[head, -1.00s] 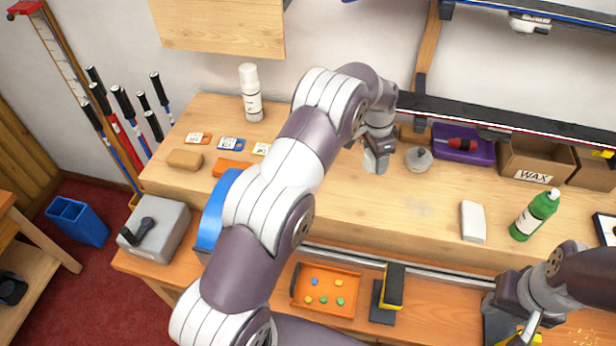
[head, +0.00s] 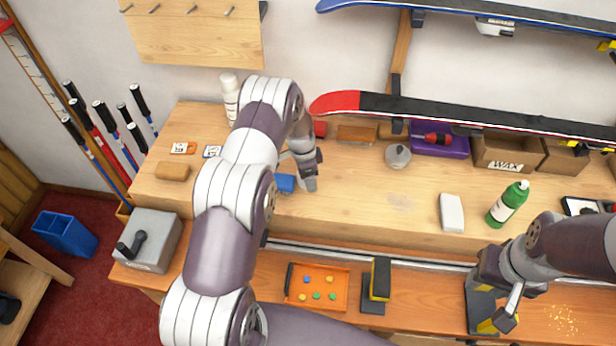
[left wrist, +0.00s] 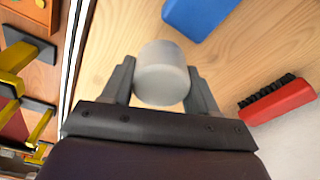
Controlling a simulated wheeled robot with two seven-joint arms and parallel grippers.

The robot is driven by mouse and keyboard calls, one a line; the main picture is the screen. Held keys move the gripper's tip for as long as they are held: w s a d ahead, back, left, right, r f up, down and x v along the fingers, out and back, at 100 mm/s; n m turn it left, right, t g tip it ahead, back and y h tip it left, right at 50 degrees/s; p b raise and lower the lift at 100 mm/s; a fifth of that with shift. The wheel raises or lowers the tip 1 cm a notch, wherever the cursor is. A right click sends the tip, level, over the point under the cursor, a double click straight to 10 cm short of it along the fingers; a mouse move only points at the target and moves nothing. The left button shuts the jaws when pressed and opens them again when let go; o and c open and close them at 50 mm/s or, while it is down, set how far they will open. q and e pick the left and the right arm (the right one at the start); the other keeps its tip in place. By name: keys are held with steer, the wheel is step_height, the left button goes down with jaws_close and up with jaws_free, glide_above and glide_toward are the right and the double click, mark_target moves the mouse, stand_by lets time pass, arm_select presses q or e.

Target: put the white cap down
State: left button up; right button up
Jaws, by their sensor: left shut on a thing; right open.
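The white cap (left wrist: 162,72) is a short, pale cylinder between the two fingers of my left gripper (left wrist: 162,85) in the left wrist view. The gripper is shut on it, over bare wood. In the head view my left gripper (head: 308,184) is low over the upper bench, just right of a blue block (head: 285,183); the cap is hidden there. I cannot tell whether the cap touches the wood. My right gripper (head: 504,318) is open over the lower front bench at the right, partly hidden by its own arm.
The blue block (left wrist: 198,14) and a red brush (left wrist: 277,101) lie near the cap. A grey round item (head: 398,156), a purple tray (head: 440,152), a white block (head: 452,213) and a green bottle (head: 507,204) stand farther right. The upper bench's middle is clear.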

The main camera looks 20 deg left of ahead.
arm_select(q)
steer(key=f, duration=0.1)
steer(key=f+p, duration=0.1)
steer(key=shift+s+d+f, duration=0.1)
steer(key=shift+d+f, duration=0.15)
steer(key=shift+f, duration=0.05)
steer(key=shift+a+f, duration=0.1)
steer(key=shift+f, duration=0.25)
steer(key=shift+a, duration=0.15)
steer(key=shift+f+b, duration=0.4)
steer(key=shift+b, duration=0.15)
steer(key=shift+f, duration=0.25)
steer(key=o, duration=1)
arm_select(e)
steer(key=shift+d+r, duration=0.1)
arm_select(q)
steer(key=shift+r, duration=0.1)
